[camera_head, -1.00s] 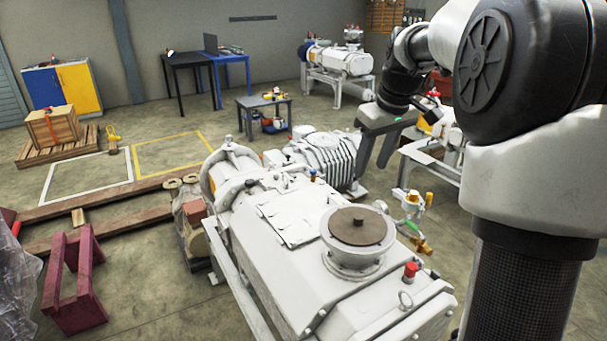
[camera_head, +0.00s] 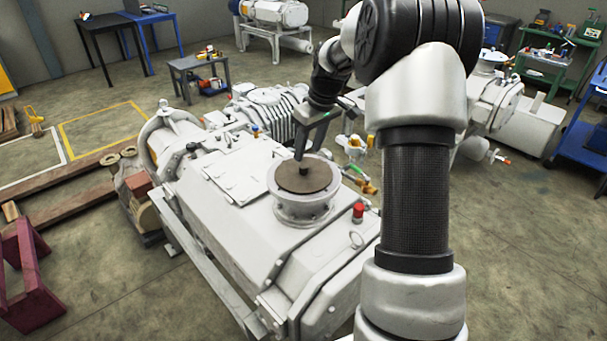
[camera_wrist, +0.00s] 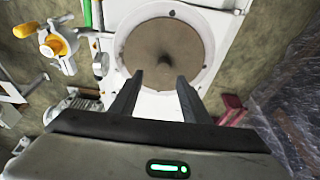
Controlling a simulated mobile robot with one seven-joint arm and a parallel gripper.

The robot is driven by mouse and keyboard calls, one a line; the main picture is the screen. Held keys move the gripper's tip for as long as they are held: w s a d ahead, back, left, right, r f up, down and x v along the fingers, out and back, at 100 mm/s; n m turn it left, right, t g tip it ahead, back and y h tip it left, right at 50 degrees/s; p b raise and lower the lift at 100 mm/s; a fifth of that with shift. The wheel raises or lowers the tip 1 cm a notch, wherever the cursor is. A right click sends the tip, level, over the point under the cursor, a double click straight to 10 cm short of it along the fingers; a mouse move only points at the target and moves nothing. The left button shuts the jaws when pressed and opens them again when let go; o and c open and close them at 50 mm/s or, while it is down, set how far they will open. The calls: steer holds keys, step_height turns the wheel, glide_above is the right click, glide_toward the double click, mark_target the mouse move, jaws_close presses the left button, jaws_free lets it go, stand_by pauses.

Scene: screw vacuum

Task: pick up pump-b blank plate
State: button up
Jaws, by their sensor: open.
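The blank plate (camera_head: 308,181) is a round brown disc with a small knob at its middle. It lies on the round white flange (camera_head: 303,211) on top of the large white pump (camera_head: 235,210). In the wrist view the plate (camera_wrist: 168,45) is ahead of the fingertips. My gripper (camera_head: 312,153) is open and empty, with its fingers pointing down over the plate near the knob. In the wrist view my gripper (camera_wrist: 160,78) has its two dark fingers apart, and they overlap the plate's near edge. I cannot tell the exact height above it.
A red cap (camera_head: 358,212) stands on the pump beside the flange. Yellow and white valve fittings (camera_head: 355,148) are behind it at the right. A blue cart (camera_head: 585,135) and a green shelf (camera_head: 550,75) stand at the far right. The floor at the right is clear.

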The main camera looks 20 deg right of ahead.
mark_target(303, 166)
steer(key=x, duration=0.4)
steer(key=shift+s+a+f, duration=0.2)
steer(key=shift+s+f, duration=0.05)
steer(key=shift+s, duration=0.1)
steer(key=shift+w+f, duration=0.15)
steer(key=shift+f, duration=0.25)
steer(key=shift+r, duration=0.1)
jaws_close()
